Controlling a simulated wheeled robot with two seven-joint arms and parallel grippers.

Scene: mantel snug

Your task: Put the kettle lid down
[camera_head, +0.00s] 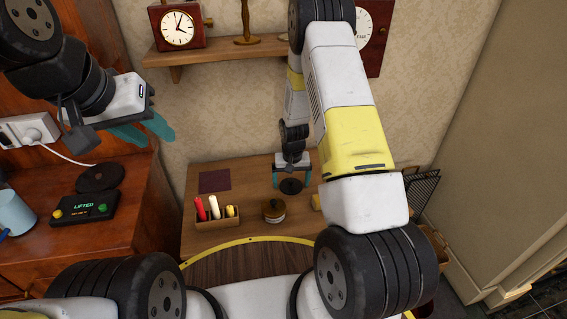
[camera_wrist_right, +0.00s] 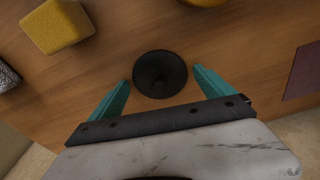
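The lid, a small round black disc (camera_head: 291,186), is at the back of the low wooden table. In the right wrist view the disc (camera_wrist_right: 160,74) lies between my right fingertips, with a narrow gap on each side. My right gripper (camera_head: 291,178) is open around it, pointing down; it also shows in the right wrist view (camera_wrist_right: 161,77). Whether the disc rests fully on the wood is hard to tell. My left gripper (camera_head: 150,130) hangs above the left cabinet, its teal fingers seen overlapping, with nothing visible in it. No kettle body is recognisable.
A box of coloured items (camera_head: 217,217), a brown jar (camera_head: 273,212) and a dark red mat (camera_head: 214,181) share the table (camera_head: 250,172). A yellow block (camera_wrist_right: 56,26) is near the lid. The left cabinet holds a black round base (camera_head: 100,177), a "LIFTED" panel (camera_head: 84,208) and a blue mug (camera_head: 14,213).

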